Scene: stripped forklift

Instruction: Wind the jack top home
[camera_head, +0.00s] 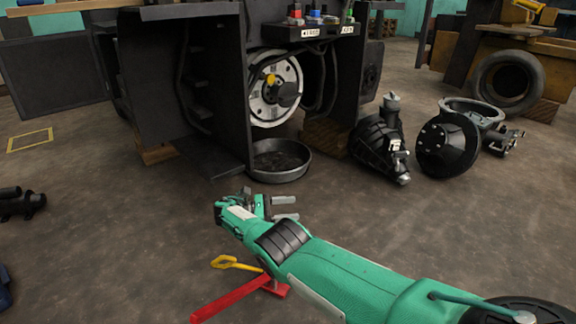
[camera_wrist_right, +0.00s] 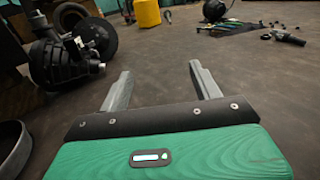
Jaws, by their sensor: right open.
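A red bar (camera_head: 232,297) with a yellow looped handle (camera_head: 237,264) lies low on the floor at the bottom of the head view, partly hidden behind my right forearm. It may be the jack, but its top cannot be made out. My right gripper (camera_head: 288,208) is beyond it, above the floor in front of the forklift, with two grey fingers apart. In the right wrist view the gripper (camera_wrist_right: 161,85) is open, with only bare floor between its fingers. My left gripper is not in view.
The dark forklift body (camera_head: 220,90) stands ahead, with a round metal pan (camera_head: 280,172) on the floor at its front. Black machine parts (camera_head: 448,143) and a tyre (camera_head: 508,82) are at right. A yellow container (camera_wrist_right: 147,13) shows in the wrist view. Floor at left is mostly clear.

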